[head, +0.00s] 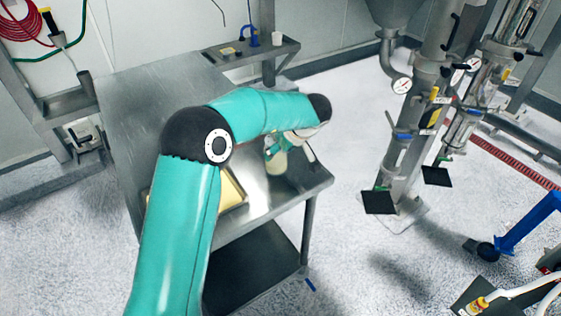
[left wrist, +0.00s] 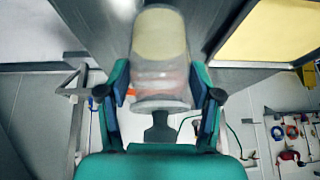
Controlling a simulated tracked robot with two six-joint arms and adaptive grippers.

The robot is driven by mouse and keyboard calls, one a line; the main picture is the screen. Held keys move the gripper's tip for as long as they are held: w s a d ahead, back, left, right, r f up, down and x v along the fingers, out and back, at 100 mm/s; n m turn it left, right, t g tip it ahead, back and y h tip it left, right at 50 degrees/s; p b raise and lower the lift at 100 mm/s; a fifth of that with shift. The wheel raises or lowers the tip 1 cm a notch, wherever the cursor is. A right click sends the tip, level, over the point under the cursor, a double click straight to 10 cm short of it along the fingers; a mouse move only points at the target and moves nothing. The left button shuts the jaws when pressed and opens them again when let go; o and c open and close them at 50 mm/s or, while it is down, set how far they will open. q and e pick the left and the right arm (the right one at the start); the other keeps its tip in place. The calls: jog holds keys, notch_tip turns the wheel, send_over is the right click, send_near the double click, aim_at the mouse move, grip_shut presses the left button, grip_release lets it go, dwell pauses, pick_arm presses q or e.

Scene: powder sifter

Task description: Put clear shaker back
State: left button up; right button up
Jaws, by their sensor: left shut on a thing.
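The clear shaker (head: 277,163) is a see-through container with pale yellow contents, at the right part of the metal table (head: 262,198). My left gripper (head: 274,146) is around it, partly hidden behind my teal arm. In the left wrist view, the shaker (left wrist: 160,58) sits between the two fingers of my left gripper (left wrist: 161,85), which are shut on its sides. I cannot tell whether the shaker touches the table top. My right gripper is not in view.
A tray with a pale yellow surface (head: 232,191) lies on the table left of the shaker, partly behind my arm. A small shelf (head: 268,52) at the back holds a blue item and a white cup. Steel pipes with gauges (head: 403,150) stand to the right.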

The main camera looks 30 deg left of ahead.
aim_at(283, 158)
pick_arm(q)
notch_tip(283, 158, down, 4)
jog(key=shift+f, duration=0.1)
jog(key=o, duration=1.2)
jog(key=shift+o, duration=0.2)
jog(key=v, duration=1.2)
jog(key=shift+a, duration=0.1)
